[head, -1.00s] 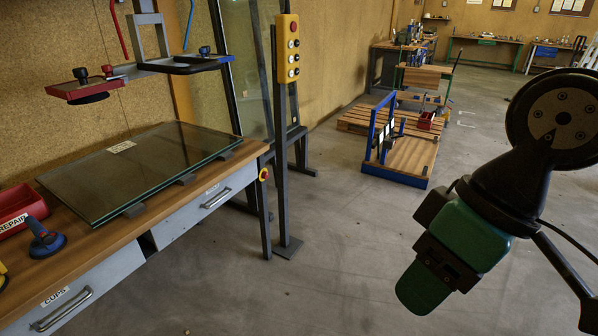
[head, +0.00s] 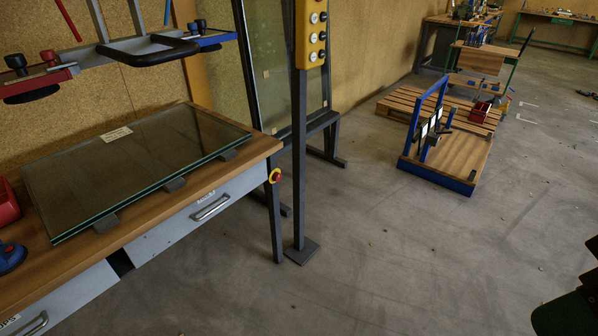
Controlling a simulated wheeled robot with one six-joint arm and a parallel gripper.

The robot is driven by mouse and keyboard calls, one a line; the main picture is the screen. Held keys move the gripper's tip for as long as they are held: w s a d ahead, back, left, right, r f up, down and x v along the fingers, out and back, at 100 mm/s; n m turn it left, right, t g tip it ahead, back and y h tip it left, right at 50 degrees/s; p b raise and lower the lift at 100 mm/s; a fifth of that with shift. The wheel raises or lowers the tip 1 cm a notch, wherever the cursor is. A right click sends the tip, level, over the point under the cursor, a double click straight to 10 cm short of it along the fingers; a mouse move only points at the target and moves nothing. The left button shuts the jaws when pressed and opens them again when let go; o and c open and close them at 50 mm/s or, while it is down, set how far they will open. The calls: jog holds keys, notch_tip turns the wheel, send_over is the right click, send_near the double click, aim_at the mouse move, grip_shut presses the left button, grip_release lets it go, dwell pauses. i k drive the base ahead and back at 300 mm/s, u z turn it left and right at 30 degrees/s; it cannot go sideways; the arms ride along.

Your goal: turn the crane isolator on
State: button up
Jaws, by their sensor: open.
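A round red knob on a yellow ring (head: 275,176), which looks like the crane isolator, sits at the right front end of the workbench, by its leg. It is small, and its on or off position cannot be read. A yellow control pendant (head: 311,38) with a column of buttons is fixed on a dark post just right of it; its top is cut off. The dark green and black end of my arm, with my gripper (head: 566,314), is partly in view at the lower right edge. It is open, far right of the knob and touching nothing; its jaws are not clear.
Glass panes (head: 135,165) lie on spacers on the workbench (head: 240,165). A lifting frame with red and blue arms (head: 150,50) hangs above. The post's foot (head: 301,251) stands on the floor. A blue-framed wooden trolley (head: 450,160) is further back. The floor between is clear.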

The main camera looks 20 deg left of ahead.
aim_at(277, 177)
jog(key=u, duration=0.15)
jog(key=i, duration=0.65)
jog(key=u, duration=1.05)
jog(key=i, duration=0.55)
jog(key=u, duration=0.55)
